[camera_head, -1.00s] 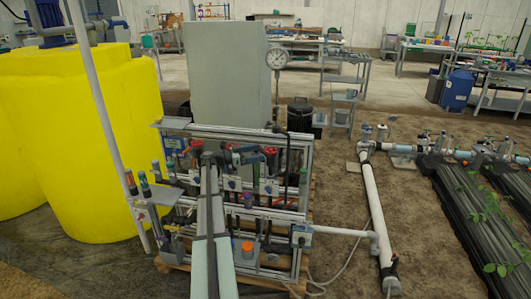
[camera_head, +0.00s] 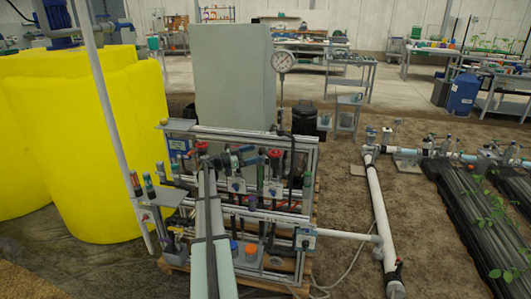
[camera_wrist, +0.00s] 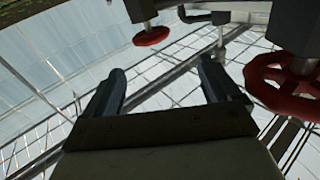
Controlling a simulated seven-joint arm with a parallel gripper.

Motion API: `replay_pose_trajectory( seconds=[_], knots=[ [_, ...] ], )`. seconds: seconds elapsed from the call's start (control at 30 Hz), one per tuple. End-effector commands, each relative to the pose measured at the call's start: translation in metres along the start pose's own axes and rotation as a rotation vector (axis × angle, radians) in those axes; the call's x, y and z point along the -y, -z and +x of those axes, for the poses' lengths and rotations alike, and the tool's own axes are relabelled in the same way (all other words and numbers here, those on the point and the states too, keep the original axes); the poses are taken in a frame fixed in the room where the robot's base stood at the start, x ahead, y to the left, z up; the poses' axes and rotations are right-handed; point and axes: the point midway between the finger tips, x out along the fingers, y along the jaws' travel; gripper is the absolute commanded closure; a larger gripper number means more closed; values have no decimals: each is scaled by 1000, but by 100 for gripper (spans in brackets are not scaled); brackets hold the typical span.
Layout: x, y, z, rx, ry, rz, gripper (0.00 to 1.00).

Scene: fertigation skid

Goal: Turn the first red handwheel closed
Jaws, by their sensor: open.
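Red handwheels show on the skid in the head view: one (camera_head: 201,145) near the top of my arm, and one (camera_head: 275,153) to its right. In the wrist view a large red handwheel (camera_wrist: 286,86) is close at the right, partly cut off by the frame edge. A smaller red handwheel (camera_wrist: 151,36) hangs farther off at the top. My gripper (camera_wrist: 160,86) is open, with nothing between its fingers. The large wheel is to the right of the right finger, apart from it in the picture. I cannot tell which wheel is the first. My fingers are not clear in the head view.
The skid's metal frame (camera_head: 228,132) carries pipes, valves and bottles close together. Yellow tanks (camera_head: 105,130) stand at its left, and a grey cabinet (camera_head: 234,80) stands behind. A round gauge (camera_head: 283,61) rises at the back. A white pipe (camera_head: 379,205) runs along the soil at right.

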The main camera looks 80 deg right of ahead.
Motion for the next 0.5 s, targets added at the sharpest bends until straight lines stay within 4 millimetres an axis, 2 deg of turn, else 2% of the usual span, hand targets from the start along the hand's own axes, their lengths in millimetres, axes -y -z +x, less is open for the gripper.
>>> replay_pose_trajectory(
  seconds=[0.07, 0.23, 0.37, 0.5],
  knots=[
    [-5, 12, 11, -25, 68, 63, 10],
    [5, 43, 30, -68, 304, 226, 10],
    [26, 66, 36, -68, 510, 306, 10],
    [58, 86, 34, -40, 725, 333, 10]
  ],
)
